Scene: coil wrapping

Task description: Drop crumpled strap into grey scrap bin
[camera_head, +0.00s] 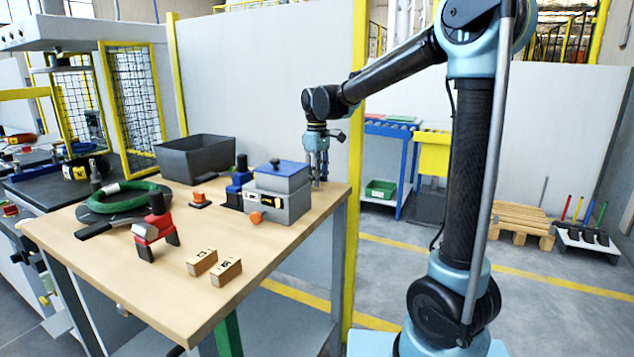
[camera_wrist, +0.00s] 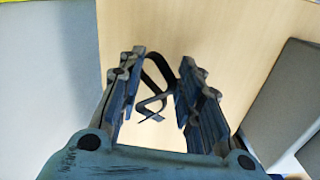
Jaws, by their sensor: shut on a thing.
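The crumpled strap (camera_wrist: 152,88), a dark, thin, bent band, shows between the fingers in the wrist view. My gripper (camera_wrist: 160,82) is shut on it, with its loops sticking out past the fingertips. In the head view my gripper (camera_head: 318,177) points down at the table's far right corner, just behind the grey box with the blue lid. The strap cannot be made out there. An open dark grey bin (camera_head: 190,163) stands at the back of the table, left of my gripper; its inside floor is hidden.
The grey box (camera_head: 278,205) is close to my gripper. Between it and the bin are a blue device (camera_head: 237,188) and an orange-topped piece (camera_head: 200,201). A green coil (camera_head: 122,197), a red tool (camera_head: 155,230) and wooden blocks (camera_head: 226,272) lie on the table (camera_head: 180,310). A wall stands behind.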

